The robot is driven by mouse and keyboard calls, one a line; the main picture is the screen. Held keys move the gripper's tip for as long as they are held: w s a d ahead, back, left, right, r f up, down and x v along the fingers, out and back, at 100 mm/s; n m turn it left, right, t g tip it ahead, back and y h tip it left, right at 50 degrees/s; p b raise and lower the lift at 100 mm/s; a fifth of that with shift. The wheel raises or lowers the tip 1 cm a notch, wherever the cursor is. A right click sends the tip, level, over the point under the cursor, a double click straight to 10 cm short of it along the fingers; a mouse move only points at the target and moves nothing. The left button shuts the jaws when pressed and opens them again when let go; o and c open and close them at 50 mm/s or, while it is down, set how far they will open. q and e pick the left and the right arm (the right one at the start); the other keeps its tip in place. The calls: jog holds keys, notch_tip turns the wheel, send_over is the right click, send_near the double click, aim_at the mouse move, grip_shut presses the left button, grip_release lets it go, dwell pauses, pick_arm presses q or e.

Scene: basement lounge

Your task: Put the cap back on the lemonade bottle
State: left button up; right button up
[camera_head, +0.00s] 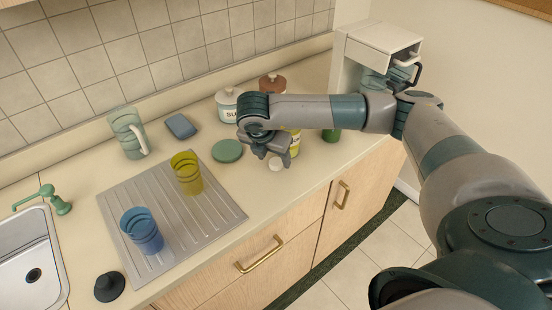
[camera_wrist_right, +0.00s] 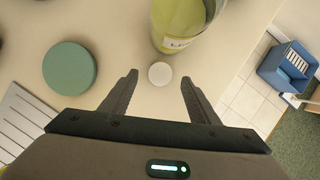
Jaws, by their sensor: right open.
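The cap, a small white disc (camera_head: 275,163), lies flat on the countertop; it also shows in the right wrist view (camera_wrist_right: 160,74). The lemonade bottle is a yellow-green bottle with a pale label (camera_wrist_right: 182,24), standing beyond the cap in the right wrist view. In the head view only part of the bottle (camera_head: 295,143) shows, behind my right gripper and arm. My right gripper (camera_head: 279,158) is open above the counter, with the cap between and slightly beyond its fingertips (camera_wrist_right: 158,80). Nothing is in its jaws. My left gripper is not in view.
A green round lid (camera_head: 227,151) lies left of the cap. A drainer (camera_head: 178,222) holds a yellow cup (camera_head: 187,172) and a blue cup (camera_head: 142,231). The counter's front edge is close to the cap.

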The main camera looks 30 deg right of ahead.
aim_at(275, 164)
jog(key=shift+x, duration=1.15)
jog(key=c, duration=1.1)
